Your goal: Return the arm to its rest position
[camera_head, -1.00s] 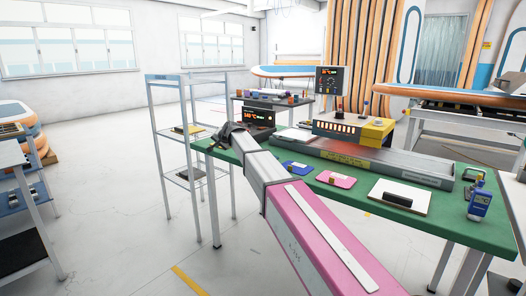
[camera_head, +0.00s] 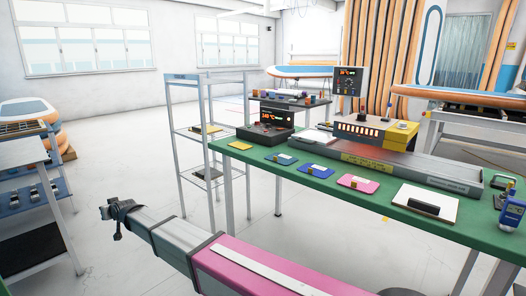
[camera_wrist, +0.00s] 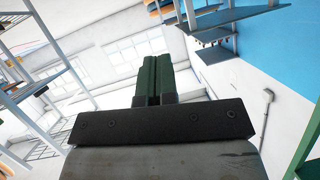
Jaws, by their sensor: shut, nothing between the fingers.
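My arm reaches across the lower left of the head view, with its pink and grey links low in the picture. My gripper (camera_head: 118,211) is at its left end, over the floor and in front of the metal rack, apart from the table. In the wrist view the two dark green fingers (camera_wrist: 153,62) lie side by side, shut with nothing between them.
The green table (camera_head: 375,197) on the right carries a black display box (camera_head: 265,130), blue and pink pads, a white board (camera_head: 425,203) and a heater unit. A metal rack (camera_head: 180,130) stands left of it. A shelf cart (camera_head: 30,190) stands at far left. Open floor lies between.

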